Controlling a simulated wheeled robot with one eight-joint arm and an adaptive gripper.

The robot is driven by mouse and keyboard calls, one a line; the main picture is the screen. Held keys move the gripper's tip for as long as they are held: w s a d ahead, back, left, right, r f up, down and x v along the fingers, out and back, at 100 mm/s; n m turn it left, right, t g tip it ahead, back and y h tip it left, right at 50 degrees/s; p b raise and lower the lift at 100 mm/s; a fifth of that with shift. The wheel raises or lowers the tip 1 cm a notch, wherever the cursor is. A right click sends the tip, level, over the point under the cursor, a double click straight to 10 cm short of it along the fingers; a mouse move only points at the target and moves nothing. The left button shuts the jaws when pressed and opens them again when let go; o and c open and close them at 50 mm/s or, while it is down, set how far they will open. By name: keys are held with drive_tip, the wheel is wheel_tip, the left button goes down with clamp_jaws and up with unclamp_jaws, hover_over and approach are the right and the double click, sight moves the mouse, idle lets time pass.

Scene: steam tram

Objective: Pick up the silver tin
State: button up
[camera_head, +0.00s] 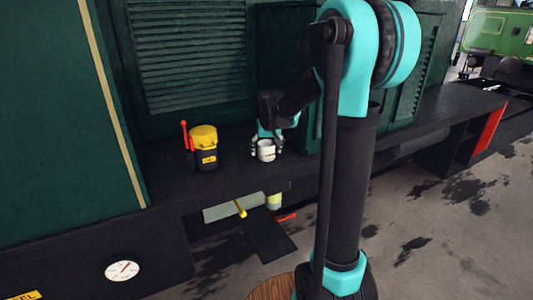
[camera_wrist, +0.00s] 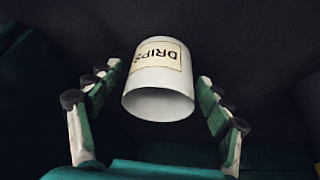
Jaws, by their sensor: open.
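The silver tin (camera_wrist: 160,83) is a pale grey-white cylinder with a cream label reading "DRIPS", upside down in the wrist view. It also shows in the head view (camera_head: 266,151), standing on the dark running board of the tram. My gripper (camera_wrist: 156,108) is open, with one finger on each side of the tin. Gaps show between the fingers and the tin. In the head view my gripper (camera_head: 267,146) is at the tin, and part of it is hidden by the fingers.
A black can with a yellow lid (camera_head: 203,138) and a red stick (camera_head: 185,137) stand left of the tin. The green louvred wall (camera_head: 192,60) rises close behind. Below the board are an open compartment with a yellow handle (camera_head: 240,209) and a white dial (camera_head: 122,271).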

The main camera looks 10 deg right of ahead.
drive_tip(key=shift+c, duration=0.5)
drive_tip(key=c, duration=1.2)
drive_tip(key=shift+o, duration=0.2)
